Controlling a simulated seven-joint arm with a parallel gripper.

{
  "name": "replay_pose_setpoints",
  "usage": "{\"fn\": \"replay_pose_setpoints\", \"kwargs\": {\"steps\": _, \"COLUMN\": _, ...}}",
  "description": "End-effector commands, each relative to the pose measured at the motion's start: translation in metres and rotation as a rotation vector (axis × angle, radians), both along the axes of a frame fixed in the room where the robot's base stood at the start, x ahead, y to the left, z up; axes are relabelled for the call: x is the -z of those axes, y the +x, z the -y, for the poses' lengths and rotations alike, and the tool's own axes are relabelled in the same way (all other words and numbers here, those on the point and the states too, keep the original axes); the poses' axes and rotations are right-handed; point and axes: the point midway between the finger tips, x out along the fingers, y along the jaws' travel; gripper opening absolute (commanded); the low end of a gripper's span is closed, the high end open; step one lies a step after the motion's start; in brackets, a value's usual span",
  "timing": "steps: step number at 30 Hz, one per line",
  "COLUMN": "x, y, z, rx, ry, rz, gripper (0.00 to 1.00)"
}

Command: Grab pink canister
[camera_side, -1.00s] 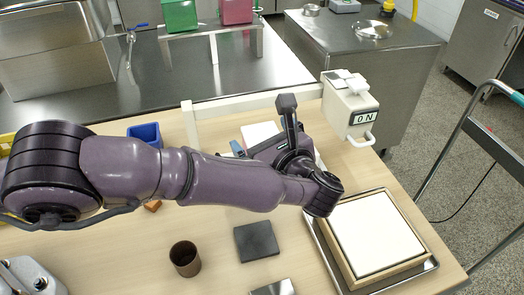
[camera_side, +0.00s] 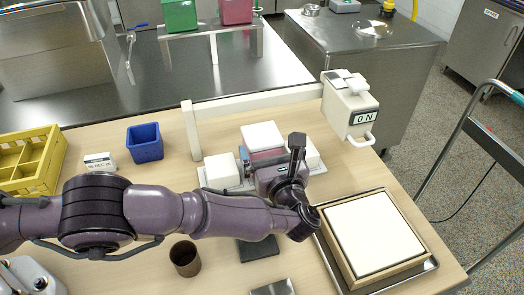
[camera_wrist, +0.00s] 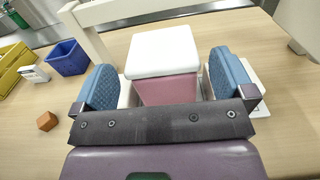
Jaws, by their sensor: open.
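The pink canister (camera_side: 266,155) has a white lid and stands upright on a light tray on the table, between white blocks. In the wrist view the pink canister (camera_wrist: 168,90) is straight ahead, with its white lid towards the top. My gripper (camera_wrist: 166,78) is open, with one blue padded finger on each side of the canister. A gap shows on the left; contact on the right cannot be told. In the side view my gripper (camera_side: 262,168) is just in front of the canister, and the wrist hides part of it.
A white rail (camera_side: 255,103) runs behind the canister to a white ON box (camera_side: 350,105). A blue bin (camera_side: 145,143) and yellow crate (camera_side: 28,165) stand left. A framed white board (camera_side: 374,235) lies right. A brown cup (camera_side: 185,259) stands in front.

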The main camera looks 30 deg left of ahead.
Motion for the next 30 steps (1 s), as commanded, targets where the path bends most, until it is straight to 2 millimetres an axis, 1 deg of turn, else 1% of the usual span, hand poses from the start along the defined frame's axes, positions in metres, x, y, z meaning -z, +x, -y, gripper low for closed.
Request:
{"fn": "replay_pose_setpoints", "kwargs": {"steps": 3, "x": 0.002, "y": 0.014, "z": -0.015, "rx": -0.004, "ry": -0.001, "rz": -0.001, "gripper": 1.0}}
{"fn": "replay_pose_setpoints", "kwargs": {"steps": 7, "x": 0.002, "y": 0.026, "z": -0.027, "rx": -0.003, "ry": -0.001, "rz": -0.001, "gripper": 1.0}}
{"fn": "replay_pose_setpoints", "kwargs": {"steps": 10, "x": 0.002, "y": 0.03, "z": -0.03, "rx": -0.001, "ry": 0.0, "rz": -0.001, "gripper": 1.0}}
{"fn": "replay_pose_setpoints", "kwargs": {"steps": 16, "x": 0.002, "y": 0.031, "z": -0.031, "rx": 0.0, "ry": 0.0, "rz": -0.001, "gripper": 1.0}}
{"fn": "replay_pose_setpoints", "kwargs": {"steps": 17, "x": 0.002, "y": 0.031, "z": -0.031, "rx": 0.0, "ry": 0.0, "rz": -0.001, "gripper": 0.98}}
{"fn": "replay_pose_setpoints", "kwargs": {"steps": 18, "x": 0.002, "y": 0.031, "z": -0.031, "rx": 0.0, "ry": 0.0, "rz": -0.001, "gripper": 0.89}}
{"fn": "replay_pose_setpoints", "kwargs": {"steps": 23, "x": 0.002, "y": 0.031, "z": -0.031, "rx": -0.001, "ry": 0.0, "rz": -0.001, "gripper": 0.52}}
{"fn": "replay_pose_setpoints", "kwargs": {"steps": 24, "x": 0.002, "y": 0.031, "z": -0.031, "rx": -0.001, "ry": 0.0, "rz": -0.001, "gripper": 0.43}}
{"fn": "replay_pose_setpoints", "kwargs": {"steps": 26, "x": 0.002, "y": 0.031, "z": -0.031, "rx": -0.001, "ry": -0.001, "rz": -0.001, "gripper": 0.29}}
{"fn": "replay_pose_setpoints", "kwargs": {"steps": 27, "x": 0.002, "y": 0.031, "z": -0.031, "rx": -0.001, "ry": -0.001, "rz": -0.001, "gripper": 0.2}}
{"fn": "replay_pose_setpoints", "kwargs": {"steps": 30, "x": 0.0, "y": 0.031, "z": -0.03, "rx": -0.001, "ry": 0.0, "rz": 0.003, "gripper": 0.19}}
